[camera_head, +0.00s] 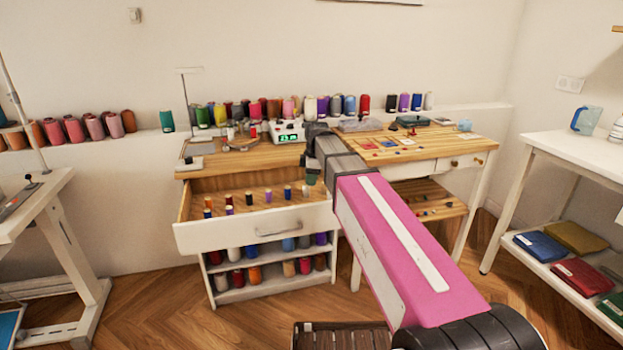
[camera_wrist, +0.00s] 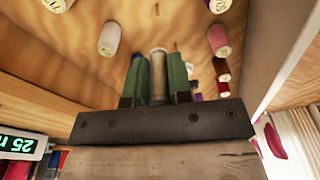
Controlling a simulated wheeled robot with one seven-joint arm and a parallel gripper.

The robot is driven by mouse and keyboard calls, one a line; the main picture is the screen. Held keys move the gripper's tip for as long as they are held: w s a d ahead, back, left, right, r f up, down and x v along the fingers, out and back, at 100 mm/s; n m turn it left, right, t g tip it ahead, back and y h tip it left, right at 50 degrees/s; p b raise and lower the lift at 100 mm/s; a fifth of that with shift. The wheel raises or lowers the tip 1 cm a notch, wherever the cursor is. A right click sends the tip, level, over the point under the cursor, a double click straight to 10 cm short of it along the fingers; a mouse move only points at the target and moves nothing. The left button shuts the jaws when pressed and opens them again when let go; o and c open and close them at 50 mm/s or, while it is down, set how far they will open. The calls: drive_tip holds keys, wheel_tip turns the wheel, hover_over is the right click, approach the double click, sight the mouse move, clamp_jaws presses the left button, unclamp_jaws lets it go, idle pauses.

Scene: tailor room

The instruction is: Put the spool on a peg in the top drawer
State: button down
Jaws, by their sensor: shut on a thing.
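The top drawer (camera_head: 255,228) is pulled open and has a wooden floor with several small spools standing in it. My gripper (camera_head: 312,178) is over the right end of the drawer, mostly hidden behind my arm in the head view. In the wrist view its green fingers (camera_wrist: 158,80) are shut on a beige-grey spool (camera_wrist: 158,68). The drawer floor (camera_wrist: 70,60) lies beyond the fingertips. A thin bare peg (camera_wrist: 156,10) shows there. A pink spool (camera_wrist: 219,40) and a whitish spool (camera_wrist: 109,39) stand on either side. I cannot tell whether the held spool touches anything.
Large spools line the ledge behind. Shelves (camera_head: 270,285) below the drawer hold more spools. A second table (camera_head: 425,150) stands to the right. A dark crate (camera_head: 340,338) sits on the floor.

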drive_tip(key=shift+f, duration=2.35)
drive_tip(key=shift+f, duration=1.9)
drive_tip(key=shift+f, duration=0.25)
drive_tip(key=c, duration=1)
unclamp_jaws()
drive_tip(key=shift+o, duration=0.2)
